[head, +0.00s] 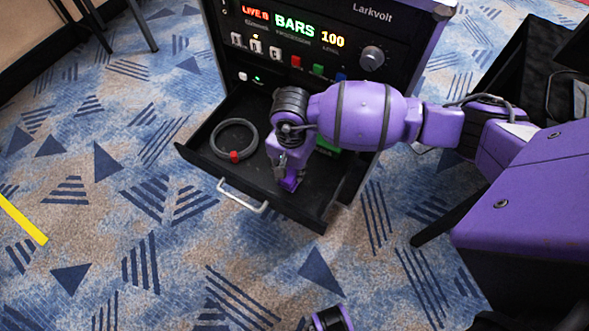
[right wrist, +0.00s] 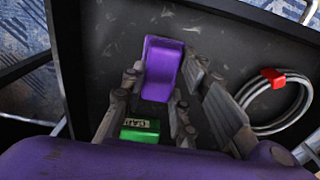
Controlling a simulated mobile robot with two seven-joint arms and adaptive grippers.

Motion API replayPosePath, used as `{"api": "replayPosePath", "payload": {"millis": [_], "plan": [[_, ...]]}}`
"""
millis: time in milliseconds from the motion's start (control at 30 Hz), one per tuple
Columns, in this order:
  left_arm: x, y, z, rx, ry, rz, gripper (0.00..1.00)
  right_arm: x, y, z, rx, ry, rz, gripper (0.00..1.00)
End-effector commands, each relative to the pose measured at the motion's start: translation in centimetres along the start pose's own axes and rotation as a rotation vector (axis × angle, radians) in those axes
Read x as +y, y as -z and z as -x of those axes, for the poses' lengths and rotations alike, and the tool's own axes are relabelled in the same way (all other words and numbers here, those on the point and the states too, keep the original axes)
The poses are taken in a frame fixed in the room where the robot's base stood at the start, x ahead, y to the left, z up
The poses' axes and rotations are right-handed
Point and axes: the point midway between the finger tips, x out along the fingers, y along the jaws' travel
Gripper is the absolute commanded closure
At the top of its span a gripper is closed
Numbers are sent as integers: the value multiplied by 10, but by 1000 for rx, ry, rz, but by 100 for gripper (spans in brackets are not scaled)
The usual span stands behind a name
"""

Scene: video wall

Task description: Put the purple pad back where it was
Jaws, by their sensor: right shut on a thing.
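The purple pad (head: 290,183) is low inside the open black drawer (head: 200,153), mostly hidden by my gripper in the head view. In the right wrist view the purple pad (right wrist: 161,70) shows clearly between the two fingers. My right gripper (head: 288,172) points down into the drawer and is shut on the pad. Its fingers (right wrist: 165,78) are on either side of the pad in the right wrist view. I cannot tell whether the pad touches the drawer floor.
A coiled grey cable (head: 252,147) with a red tie lies at the drawer's left; a green box (right wrist: 140,130) is close to the gripper. The drawer has a pale handle (head: 243,196). The control panel (head: 300,42) rises behind. Patterned carpet lies in front.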

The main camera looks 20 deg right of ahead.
Motion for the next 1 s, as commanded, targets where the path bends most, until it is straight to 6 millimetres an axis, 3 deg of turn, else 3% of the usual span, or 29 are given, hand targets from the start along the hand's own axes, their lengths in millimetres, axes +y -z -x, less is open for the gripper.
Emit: {"api": "replayPosePath", "payload": {"millis": [300,533,567,700,1000], "plan": [[1,-3,-2,-3,-1,0,72,-6,0,-35,-1,-1,-1,94],[1,-2,-2,-2,-1,0,72,-6,1,-36,0,0,0,94],[1,-2,-2,-2,-1,0,72,-6,1,-36,0,0,0,70],[1,-1,-2,-1,-2,0,72,-6,1,-36,0,0,0,54],[1,0,-2,1,-2,0,72,-6,1,-35,0,1,0,54]]}}
